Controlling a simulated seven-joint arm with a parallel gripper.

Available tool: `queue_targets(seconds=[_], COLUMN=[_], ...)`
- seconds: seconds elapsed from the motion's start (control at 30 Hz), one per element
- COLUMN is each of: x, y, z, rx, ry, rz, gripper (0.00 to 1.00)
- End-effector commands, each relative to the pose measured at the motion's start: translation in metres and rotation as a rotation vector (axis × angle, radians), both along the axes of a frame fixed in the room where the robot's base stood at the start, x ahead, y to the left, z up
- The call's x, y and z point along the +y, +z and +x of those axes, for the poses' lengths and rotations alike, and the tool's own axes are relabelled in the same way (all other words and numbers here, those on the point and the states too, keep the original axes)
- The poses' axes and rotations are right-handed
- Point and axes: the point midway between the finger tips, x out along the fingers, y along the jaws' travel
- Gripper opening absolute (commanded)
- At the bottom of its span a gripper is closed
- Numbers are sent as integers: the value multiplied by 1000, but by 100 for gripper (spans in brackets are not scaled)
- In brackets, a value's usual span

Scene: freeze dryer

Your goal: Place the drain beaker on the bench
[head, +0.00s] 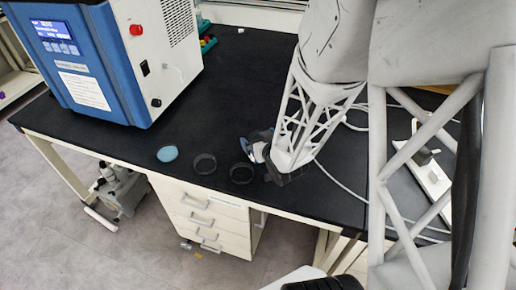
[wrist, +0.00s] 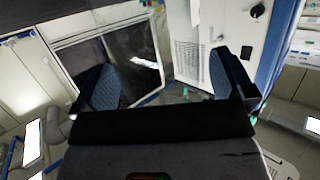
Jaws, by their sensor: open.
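I cannot make out a drain beaker for certain in either view. My arm hides part of the bench behind the gripper.
The blue and white freeze dryer (head: 115,60) stands at the bench's left. A light-blue disc (head: 167,154) lies in front of it. A white cable (head: 340,185) runs along the right side. A white stand (head: 428,172) is at far right. The bench middle behind the rings is clear.

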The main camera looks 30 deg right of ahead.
Motion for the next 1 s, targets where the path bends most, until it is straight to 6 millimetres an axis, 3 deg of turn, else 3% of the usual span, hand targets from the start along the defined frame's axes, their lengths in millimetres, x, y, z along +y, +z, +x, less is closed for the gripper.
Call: queue_targets(seconds=[0.67, 1.0], x=[0, 0], y=[-2, -2], z=[4, 4], rx=[1, 1], ry=[0, 0], rz=[0, 0], gripper=[100, 51])
